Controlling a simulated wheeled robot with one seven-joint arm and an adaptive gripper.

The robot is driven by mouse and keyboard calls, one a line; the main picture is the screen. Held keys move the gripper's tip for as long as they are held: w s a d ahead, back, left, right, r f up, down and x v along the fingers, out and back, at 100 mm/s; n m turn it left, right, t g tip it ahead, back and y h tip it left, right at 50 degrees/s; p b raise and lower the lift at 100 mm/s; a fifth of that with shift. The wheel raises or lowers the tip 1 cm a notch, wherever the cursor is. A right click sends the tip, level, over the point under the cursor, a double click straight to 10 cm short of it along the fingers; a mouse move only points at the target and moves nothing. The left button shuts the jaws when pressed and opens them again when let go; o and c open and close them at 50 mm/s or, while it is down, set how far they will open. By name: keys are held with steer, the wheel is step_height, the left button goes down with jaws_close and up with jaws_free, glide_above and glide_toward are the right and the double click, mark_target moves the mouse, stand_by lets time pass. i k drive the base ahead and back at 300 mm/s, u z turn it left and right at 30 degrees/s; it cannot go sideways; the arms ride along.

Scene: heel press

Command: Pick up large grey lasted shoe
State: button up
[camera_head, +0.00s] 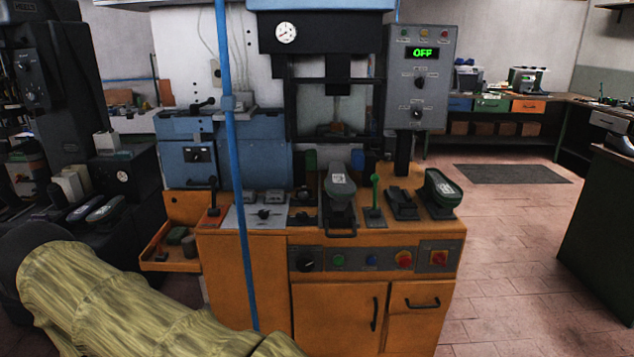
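A large grey shoe-like form (340,183) with a pale label on its upper face is at the middle of the orange press bench, in front of the press opening. A dark green form with a pale label (440,187) is at the bench's right end. Two smaller grey shoe shapes lie on the dark machine at the left, one of them nearer the bench (106,208). I cannot tell for sure which of these are lasted shoes. My arm, in a yellowish cover, crosses the lower left. My gripper is outside the picture.
The orange bench (228,286) has a lever with a green knob, switches and a pull-out tray (166,262) at its left. A blue vertical pole (241,230) stands in front. The control box (420,78) reads OFF. Tiled floor is free at the right, before a dark green cabinet (600,235).

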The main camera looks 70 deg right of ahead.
mark_target(339, 185)
steer(key=z, duration=0.05)
steer(key=i, duration=1.7)
steer(key=z, duration=2.35)
